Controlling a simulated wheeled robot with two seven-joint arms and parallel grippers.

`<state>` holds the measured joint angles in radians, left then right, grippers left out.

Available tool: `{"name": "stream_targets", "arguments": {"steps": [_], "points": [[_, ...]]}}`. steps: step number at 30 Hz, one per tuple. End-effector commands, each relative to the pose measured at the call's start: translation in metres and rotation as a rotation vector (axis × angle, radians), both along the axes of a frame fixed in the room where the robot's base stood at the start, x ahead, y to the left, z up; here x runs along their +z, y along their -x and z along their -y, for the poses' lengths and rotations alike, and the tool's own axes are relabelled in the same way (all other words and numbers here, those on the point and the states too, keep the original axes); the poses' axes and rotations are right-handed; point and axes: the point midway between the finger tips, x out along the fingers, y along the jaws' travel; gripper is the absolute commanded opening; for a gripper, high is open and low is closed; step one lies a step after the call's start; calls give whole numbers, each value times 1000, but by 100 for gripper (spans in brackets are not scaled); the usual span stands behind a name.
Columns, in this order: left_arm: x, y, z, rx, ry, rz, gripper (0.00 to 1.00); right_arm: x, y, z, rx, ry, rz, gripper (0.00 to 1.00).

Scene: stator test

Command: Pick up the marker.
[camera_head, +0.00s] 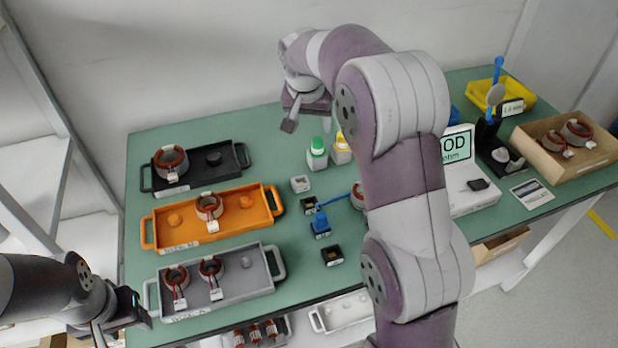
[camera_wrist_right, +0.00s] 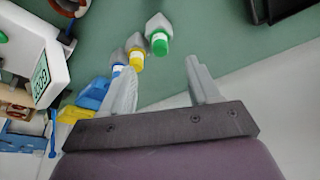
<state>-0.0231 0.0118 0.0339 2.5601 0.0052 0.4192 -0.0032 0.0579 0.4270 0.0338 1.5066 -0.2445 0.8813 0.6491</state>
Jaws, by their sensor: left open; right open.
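I cannot make out a marker for certain in either view; my right arm covers part of the table in the head view. My right gripper (camera_head: 306,112) is open and empty, above the far edge of the green table. In the right wrist view its two fingers (camera_wrist_right: 160,66) stand apart with nothing between them. A green-capped bottle (camera_head: 317,153) and a yellow-capped bottle (camera_head: 341,149) stand just in front of it. My left gripper (camera_head: 138,308) is open at the lower left, beside the grey tray.
Black (camera_head: 215,158), orange (camera_head: 171,237) and grey (camera_head: 252,287) trays with copper-wound stators line the left side. A tester (camera_head: 470,196), a yellow bin (camera_head: 517,91) and a cardboard box (camera_head: 549,166) stand at the right. Small black blocks (camera_head: 332,256) lie mid-table. The far-left corner is clear.

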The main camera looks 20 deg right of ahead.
Motion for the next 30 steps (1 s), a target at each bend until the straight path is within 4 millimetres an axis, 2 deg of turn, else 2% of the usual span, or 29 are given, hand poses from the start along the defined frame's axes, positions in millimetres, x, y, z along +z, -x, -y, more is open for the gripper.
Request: {"name": "stream_targets", "arguments": {"steps": [1,2,5,10,14,21,24,30], "points": [[-15,0,0,0,0,1,53,-10,-10,6,-32,6,17,61],[-16,0,0,0,0,2,53,-10,-14,8,-48,7,25,61],[-14,0,0,0,0,2,53,-21,-23,15,-69,9,30,61],[-12,0,0,0,0,2,53,-54,-34,23,-67,9,33,61],[-13,0,0,0,0,2,53,-68,-39,26,-67,9,34,61],[-12,0,0,0,0,2,53,-109,-47,31,-65,9,34,61],[-12,0,0,0,0,2,53,-117,-50,33,-65,8,36,61],[-12,0,0,0,0,2,53,-118,-51,33,-64,8,37,61]]}}
